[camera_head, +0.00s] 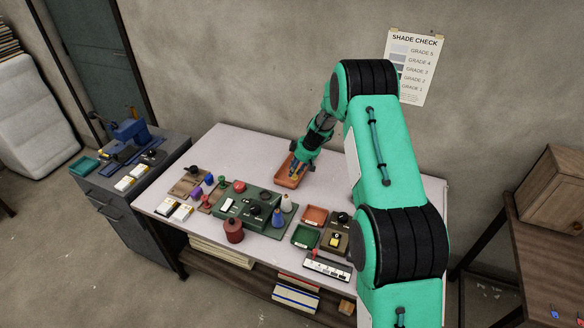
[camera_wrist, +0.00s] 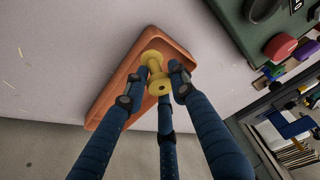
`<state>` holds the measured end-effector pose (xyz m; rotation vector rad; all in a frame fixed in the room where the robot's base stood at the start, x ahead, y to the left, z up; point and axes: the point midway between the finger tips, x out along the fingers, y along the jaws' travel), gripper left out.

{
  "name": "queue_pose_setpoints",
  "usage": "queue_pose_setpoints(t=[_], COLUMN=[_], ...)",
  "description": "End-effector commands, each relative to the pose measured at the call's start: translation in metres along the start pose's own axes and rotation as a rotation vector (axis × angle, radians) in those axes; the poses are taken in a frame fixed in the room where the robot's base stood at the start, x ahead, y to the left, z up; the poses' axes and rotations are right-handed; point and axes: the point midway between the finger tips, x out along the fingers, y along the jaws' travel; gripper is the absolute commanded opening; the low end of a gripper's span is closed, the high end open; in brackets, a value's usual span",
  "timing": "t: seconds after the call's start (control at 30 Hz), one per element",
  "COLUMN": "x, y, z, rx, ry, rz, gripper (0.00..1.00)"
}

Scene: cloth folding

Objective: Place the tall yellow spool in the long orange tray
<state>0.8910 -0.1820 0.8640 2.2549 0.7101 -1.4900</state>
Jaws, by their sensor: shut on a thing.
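The yellow spool (camera_wrist: 154,62) shows in the wrist view, between the dark blue fingers of my gripper (camera_wrist: 157,78). The fingers are shut on it, and its round end with a small hole faces the camera. The long orange tray (camera_wrist: 101,112) lies behind the spool in that view, so the spool is over or inside it. I cannot tell whether the spool touches the tray floor. In the head view my gripper (camera_head: 296,168) points down at the orange tray (camera_head: 284,183) near the table's back edge. The spool is mostly hidden there by the fingers.
A green device (camera_head: 247,206) with knobs stands in front of the tray. A dark red spool (camera_head: 234,231), small orange tray (camera_head: 316,215) and green tray (camera_head: 304,237) are nearer the front. The white table (camera_head: 235,150) is clear at back left.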

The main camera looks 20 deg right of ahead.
Motion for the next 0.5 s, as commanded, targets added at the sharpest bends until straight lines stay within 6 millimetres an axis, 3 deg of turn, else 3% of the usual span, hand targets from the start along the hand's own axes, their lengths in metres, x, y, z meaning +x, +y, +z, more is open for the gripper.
queue_pose_setpoints(t=[0.5], x=[0.023], y=[0.046], z=[-0.037], rx=[0.000], ry=[0.000], rz=[0.000], gripper=[0.06])
